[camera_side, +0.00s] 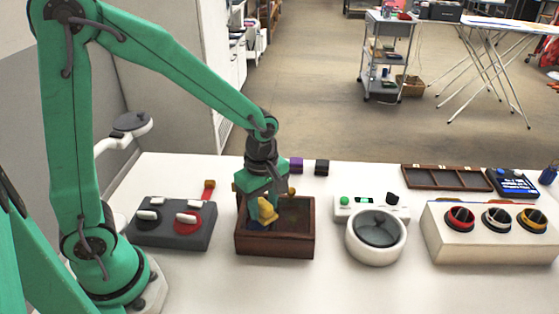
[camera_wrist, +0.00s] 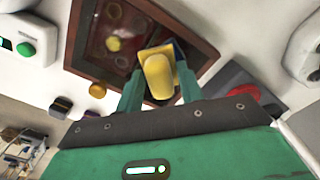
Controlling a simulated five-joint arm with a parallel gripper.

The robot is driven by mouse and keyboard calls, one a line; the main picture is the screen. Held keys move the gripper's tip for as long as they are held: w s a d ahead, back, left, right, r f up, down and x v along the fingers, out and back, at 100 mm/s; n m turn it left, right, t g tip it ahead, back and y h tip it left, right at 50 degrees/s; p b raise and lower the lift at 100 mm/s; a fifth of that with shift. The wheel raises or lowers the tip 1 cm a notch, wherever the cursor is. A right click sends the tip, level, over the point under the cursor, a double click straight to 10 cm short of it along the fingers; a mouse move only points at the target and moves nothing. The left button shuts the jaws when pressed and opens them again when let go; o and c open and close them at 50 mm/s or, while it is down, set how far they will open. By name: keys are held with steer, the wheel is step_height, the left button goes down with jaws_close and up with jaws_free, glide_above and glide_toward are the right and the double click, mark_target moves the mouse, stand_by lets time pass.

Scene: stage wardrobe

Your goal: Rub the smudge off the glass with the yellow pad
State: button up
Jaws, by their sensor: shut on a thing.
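The yellow pad (camera_side: 267,211) is held between the fingers of my gripper (camera_side: 262,204), over the left part of a dark wooden box with a glass top. In the wrist view the pad (camera_wrist: 158,76) shows yellow with a blue edge, between the two green fingers of my gripper (camera_wrist: 159,88). The glass (camera_side: 296,214) is dark inside the brown frame (camera_side: 275,243). In the wrist view the glass (camera_wrist: 112,62) shows faint round and yellowish marks; I cannot tell which is the smudge. Whether the pad touches the glass is unclear.
A grey box (camera_side: 172,237) with red and black dials stands left of the glass box. A white round device (camera_side: 375,254) stands right, with a cream box of knobs (camera_side: 480,245) beyond. An orange knob (camera_wrist: 97,90) sits close to the frame. The front table is clear.

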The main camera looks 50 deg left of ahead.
mark_target(291, 218)
steer(key=shift+w+d, duration=2.15)
steer(key=shift+d, duration=0.05)
steer(key=shift+w+d+r, duration=0.1)
steer(key=shift+w+r, duration=0.05)
steer(key=shift+r, duration=0.95)
step_height(291, 218, up, 6)
